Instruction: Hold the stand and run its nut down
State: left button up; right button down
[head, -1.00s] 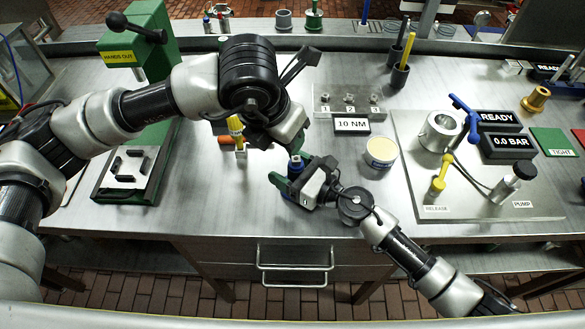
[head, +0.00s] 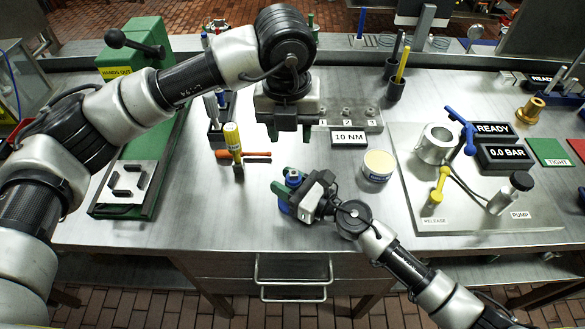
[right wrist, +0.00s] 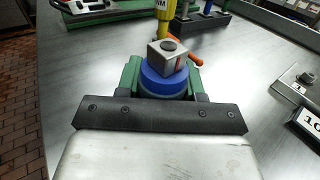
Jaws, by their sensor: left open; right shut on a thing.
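The stand is a round blue body (right wrist: 165,80) in the right wrist view. A grey square nut (right wrist: 167,54) sits on top of it, with a dark round end showing in its middle. In the head view the stand's blue top (head: 293,178) shows near the front of the bench. My right gripper (head: 289,190) is shut on the stand, with its green fingers on either side. My left gripper (head: 290,134) is open and empty, pointing down above the bench behind the stand. It is apart from the nut.
A yellow-handled tool (head: 233,146) stands upright left of the stand, beside an orange-handled tool (head: 257,156). A cream-topped tub (head: 378,165) is to the right. A 10 NM sign (head: 349,138) stands before a numbered rack. The pump plate (head: 470,205) is farther right.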

aim_at(293, 173)
pick_arm(q)
jog(key=f, duration=0.3)
jog(key=f+n, duration=0.1)
jog(key=f, duration=0.3)
jog(key=f+n, duration=0.1)
jog(key=f, duration=0.3)
jog(key=shift+w+d+g+y, duration=0.15)
jog(key=shift+d+g+y, duration=0.15)
jog(key=shift+g, duration=0.1)
grip_shut()
